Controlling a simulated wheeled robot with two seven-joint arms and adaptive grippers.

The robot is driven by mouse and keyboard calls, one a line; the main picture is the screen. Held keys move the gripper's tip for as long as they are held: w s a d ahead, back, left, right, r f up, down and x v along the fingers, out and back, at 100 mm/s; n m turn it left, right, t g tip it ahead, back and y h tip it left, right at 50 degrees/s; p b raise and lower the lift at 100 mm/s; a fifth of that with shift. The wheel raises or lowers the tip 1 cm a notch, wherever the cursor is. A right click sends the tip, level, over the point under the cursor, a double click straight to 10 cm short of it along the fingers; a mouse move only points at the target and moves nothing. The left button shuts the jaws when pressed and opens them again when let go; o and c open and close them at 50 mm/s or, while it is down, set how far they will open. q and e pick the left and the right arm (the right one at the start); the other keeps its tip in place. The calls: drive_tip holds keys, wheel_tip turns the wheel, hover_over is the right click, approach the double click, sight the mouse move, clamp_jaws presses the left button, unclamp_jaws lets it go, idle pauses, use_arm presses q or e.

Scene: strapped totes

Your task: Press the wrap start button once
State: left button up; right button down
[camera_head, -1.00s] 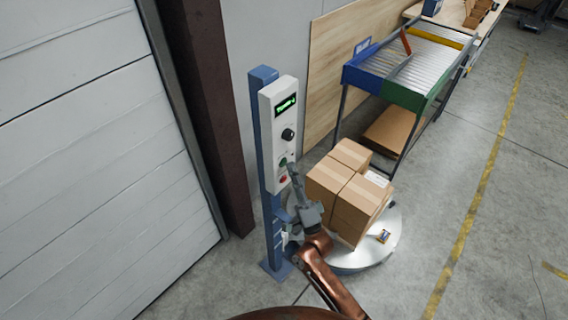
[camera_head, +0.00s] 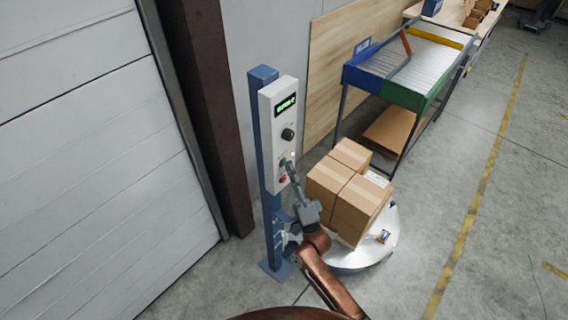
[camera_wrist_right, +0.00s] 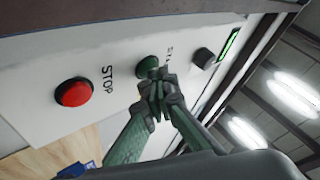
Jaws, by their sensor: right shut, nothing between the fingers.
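The white control panel (camera_head: 279,135) stands on a blue post. It has a green display (camera_head: 286,104), a black knob (camera_head: 288,134) and a red stop button (camera_head: 283,180). In the right wrist view the green start button (camera_wrist_right: 148,66) sits between the red STOP button (camera_wrist_right: 73,92) and the black knob (camera_wrist_right: 203,57). My right gripper (camera_head: 289,166) is shut and empty. Its fingertips (camera_wrist_right: 157,84) are at the green button and partly cover it; they look to be touching it. A small light glows beside the button in the head view. My left gripper is out of view.
Cardboard boxes (camera_head: 348,189) are stacked on a round pale turntable (camera_head: 366,257) right of the post. A roller conveyor (camera_head: 412,68) stands behind. A brown column (camera_head: 208,110) and a ribbed white door (camera_head: 90,150) are at the left. The floor at the right is clear.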

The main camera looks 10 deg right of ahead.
drive_tip(key=shift+s+d, duration=0.45)
drive_tip(key=shift+s, duration=0.2)
drive_tip(key=shift+p, duration=0.3)
drive_tip(key=s+d, duration=0.1)
drive_tip(key=s, duration=0.1)
drive_tip(key=s+d+p, duration=0.1)
drive_tip(key=s+d, duration=0.1)
idle(0.8)
